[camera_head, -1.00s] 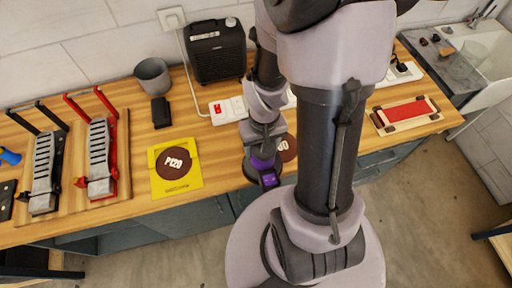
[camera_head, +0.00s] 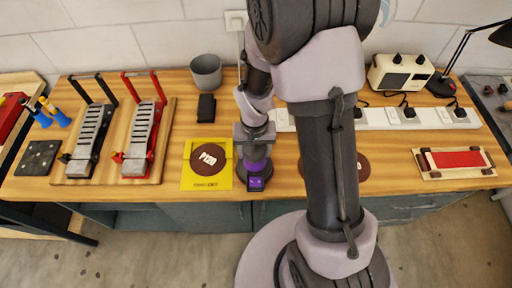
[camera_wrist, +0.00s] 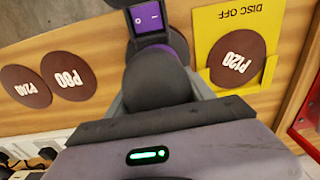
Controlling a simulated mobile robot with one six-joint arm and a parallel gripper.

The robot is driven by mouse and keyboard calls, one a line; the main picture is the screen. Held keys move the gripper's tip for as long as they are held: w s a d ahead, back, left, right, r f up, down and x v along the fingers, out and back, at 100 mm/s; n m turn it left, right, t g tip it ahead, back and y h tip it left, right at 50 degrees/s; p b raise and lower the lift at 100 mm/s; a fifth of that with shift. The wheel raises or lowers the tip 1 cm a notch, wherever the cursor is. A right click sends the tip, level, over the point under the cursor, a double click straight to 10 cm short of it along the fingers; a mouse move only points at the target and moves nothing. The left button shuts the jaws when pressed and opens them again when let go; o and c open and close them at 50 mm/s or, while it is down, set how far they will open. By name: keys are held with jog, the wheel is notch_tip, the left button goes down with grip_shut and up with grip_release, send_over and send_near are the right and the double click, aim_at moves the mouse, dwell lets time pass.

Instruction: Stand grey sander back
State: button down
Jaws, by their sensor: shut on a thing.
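My gripper (camera_head: 254,134) is shut on a sander (camera_head: 257,166) with a purple body, a dark round base and a switch box. The sander is upright, low over the bench just right of the yellow card (camera_head: 187,181); I cannot tell if its base touches the wood. In the wrist view, the sander's dark grey rounded top (camera_wrist: 155,82) sits between the fingers (camera_wrist: 160,95), and its purple box (camera_wrist: 150,20) points away. A brown P120 disc (camera_head: 208,159) lies on the card. No other sander shows.
P80 (camera_wrist: 68,77) and P240 (camera_wrist: 26,87) discs lie on the bench. Clamp frames (camera_head: 143,136) are left. A power strip (camera_head: 405,117) and a red sanding block (camera_head: 457,162) are right.

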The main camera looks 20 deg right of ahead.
jog(key=shift+s, duration=0.1)
jog(key=shift+s+f+b, duration=0.25)
jog(key=shift+f+b, duration=0.35)
jog(key=shift+b, duration=0.1)
jog(key=c, duration=0.8)
grip_release()
jog(key=o, duration=0.4)
jog(key=shift+w, duration=0.2)
jog(key=shift+r, duration=0.15)
